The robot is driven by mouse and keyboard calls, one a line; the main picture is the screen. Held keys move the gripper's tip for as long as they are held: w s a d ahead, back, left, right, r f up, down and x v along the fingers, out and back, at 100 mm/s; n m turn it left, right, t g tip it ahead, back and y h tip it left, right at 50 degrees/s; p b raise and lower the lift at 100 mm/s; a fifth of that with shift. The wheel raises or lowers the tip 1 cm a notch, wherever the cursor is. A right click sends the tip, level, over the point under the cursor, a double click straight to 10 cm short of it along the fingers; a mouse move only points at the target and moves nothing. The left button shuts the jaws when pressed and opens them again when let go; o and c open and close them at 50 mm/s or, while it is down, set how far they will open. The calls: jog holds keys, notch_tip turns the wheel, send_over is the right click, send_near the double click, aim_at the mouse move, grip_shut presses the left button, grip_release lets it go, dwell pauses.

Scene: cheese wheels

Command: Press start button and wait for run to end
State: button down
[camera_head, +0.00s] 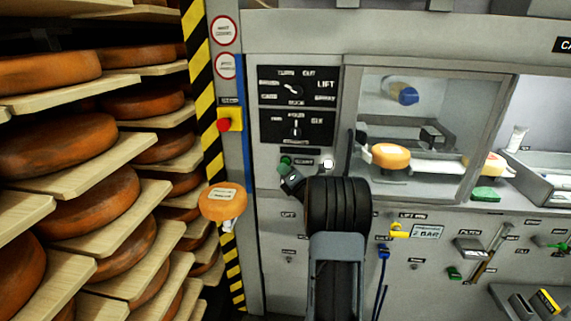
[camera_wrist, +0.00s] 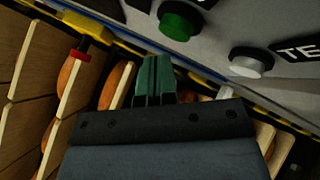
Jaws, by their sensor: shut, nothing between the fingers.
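The round green button (camera_head: 284,160) sits on the grey machine panel below the two black selector plates. It is large at the top of the wrist view (camera_wrist: 182,20). A white button (camera_head: 327,163) is to its right and also shows in the wrist view (camera_wrist: 250,62), beside a label beginning "TE". My gripper (camera_head: 286,172) is shut and empty, just below the green button. In the wrist view its green fingertips (camera_wrist: 154,60) are together, below and left of the button. They appear apart from it, though the depth is hard to judge.
A window (camera_head: 430,120) right of the panel shows an orange cheese wheel (camera_head: 390,156) inside. Cheese racks (camera_head: 110,190) fill the left. A red stop button (camera_head: 224,125) on a yellow box and a striped post (camera_head: 203,90) stand between. Levers and valves sit lower right.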

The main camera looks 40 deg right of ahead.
jog(key=shift+w+d+f+b, duration=0.1)
jog(key=shift+w+d+b, duration=0.15)
jog(key=shift+b, duration=0.45)
